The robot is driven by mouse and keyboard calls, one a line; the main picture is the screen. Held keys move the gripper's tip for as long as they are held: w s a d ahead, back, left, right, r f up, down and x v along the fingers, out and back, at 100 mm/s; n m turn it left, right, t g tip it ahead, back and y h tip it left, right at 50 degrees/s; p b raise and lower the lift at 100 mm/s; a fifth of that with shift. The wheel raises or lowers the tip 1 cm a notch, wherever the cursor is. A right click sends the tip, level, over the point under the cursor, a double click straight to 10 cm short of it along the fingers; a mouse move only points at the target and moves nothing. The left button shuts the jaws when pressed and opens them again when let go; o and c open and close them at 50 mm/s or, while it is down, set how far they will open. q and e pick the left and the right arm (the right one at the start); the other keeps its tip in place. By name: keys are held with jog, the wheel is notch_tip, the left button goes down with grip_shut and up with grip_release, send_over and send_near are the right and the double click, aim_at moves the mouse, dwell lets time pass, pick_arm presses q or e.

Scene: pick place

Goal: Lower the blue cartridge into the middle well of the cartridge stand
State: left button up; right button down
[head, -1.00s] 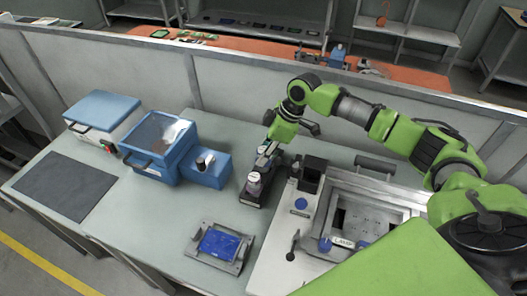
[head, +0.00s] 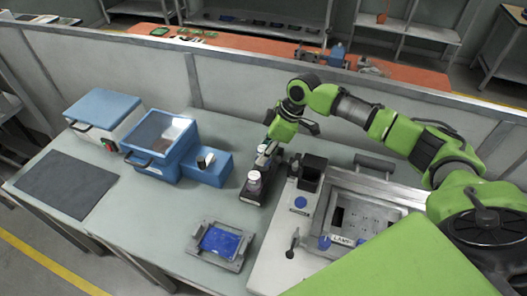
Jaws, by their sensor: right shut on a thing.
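The cartridge stand (head: 250,195) is a dark, narrow block on the grey-green bench, left of the white machine panel. A cartridge with a white cap (head: 254,177) stands upright at its near end. My right gripper (head: 268,152) is over the far part of the stand, reaching down from above, and is shut on the blue cartridge. The gripper hides most of that cartridge and the middle and far wells. I cannot tell how deep the cartridge sits or whether it touches the stand. My left gripper is not in view.
A blue machine (head: 160,145) with a lidded window stands left of the stand. A grey fixture with a blue plate (head: 221,242) lies in front. The white panel with a dark box (head: 311,172) is close on the right.

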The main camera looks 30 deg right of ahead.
jog(key=shift+p, duration=0.4)
jog(key=shift+f, duration=0.9)
dwell(0.4)
jog(key=shift+f, duration=0.45)
dwell(0.6)
jog(key=c, duration=1.6)
grip_release()
jog(key=c, duration=0.4)
jog(key=shift+o, duration=0.2)
